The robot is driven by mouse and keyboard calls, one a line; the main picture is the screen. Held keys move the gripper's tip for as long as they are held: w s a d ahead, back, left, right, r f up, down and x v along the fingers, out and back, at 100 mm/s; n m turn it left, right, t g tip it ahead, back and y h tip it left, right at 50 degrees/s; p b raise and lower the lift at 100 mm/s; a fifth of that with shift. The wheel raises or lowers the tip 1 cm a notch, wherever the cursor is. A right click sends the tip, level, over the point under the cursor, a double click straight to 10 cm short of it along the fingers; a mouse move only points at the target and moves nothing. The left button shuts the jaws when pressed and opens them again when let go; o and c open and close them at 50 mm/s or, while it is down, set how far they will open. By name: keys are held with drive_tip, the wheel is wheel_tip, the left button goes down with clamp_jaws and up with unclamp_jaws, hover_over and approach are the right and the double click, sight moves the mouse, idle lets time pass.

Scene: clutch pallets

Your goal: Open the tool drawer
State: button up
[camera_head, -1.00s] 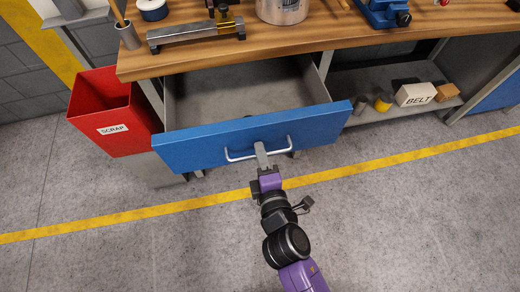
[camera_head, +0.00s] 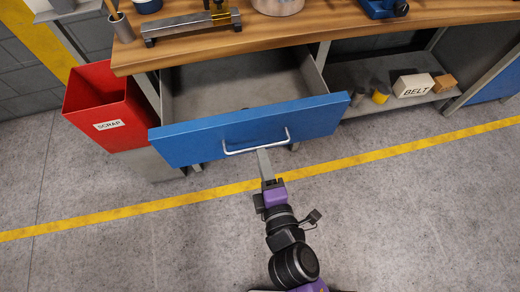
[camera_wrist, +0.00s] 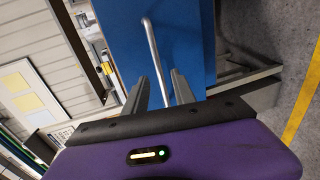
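The tool drawer's blue front (camera_head: 195,143) stands well out from under the bench, so the drawer is open; its grey inside (camera_head: 240,82) shows. The pale bar handle (camera_head: 233,151) runs across the front. My gripper (camera_head: 263,153) is at the handle's lower edge in the head view. In the wrist view, my gripper (camera_wrist: 160,88) has its two fingers apart, with the handle (camera_wrist: 153,50) passing between their lines of sight and a gap on each side. The blue front (camera_wrist: 190,30) is beyond them. I cannot tell how deep the handle sits between the fingers.
A red scrap bin (camera_head: 90,95) stands left of the drawer. The wooden bench top (camera_head: 330,25) carries tools. A shelf (camera_head: 385,100) at right holds a belt box (camera_head: 413,86) and small parts. The floor in front, crossed by a yellow line (camera_head: 400,150), is clear.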

drive_tip(key=shift+v, duration=1.1)
drive_tip(key=s+d+r+m+h, duration=0.1)
drive_tip(key=s+d+r+m, duration=0.2)
drive_tip(key=s+d+m, duration=0.3)
drive_tip(key=s+d+r+m+h+p, duration=0.1)
drive_tip(key=s+d+r+m, duration=0.3)
drive_tip(key=s+d+m, duration=0.3)
drive_tip(key=s+d+r+m+h, duration=0.2)
drive_tip(key=s+d+r+m, duration=0.2)
drive_tip(key=s+d+m, duration=0.3)
drive_tip(key=s+m, duration=0.1)
drive_tip(key=s, duration=0.1)
drive_tip(key=shift+s, duration=0.25)
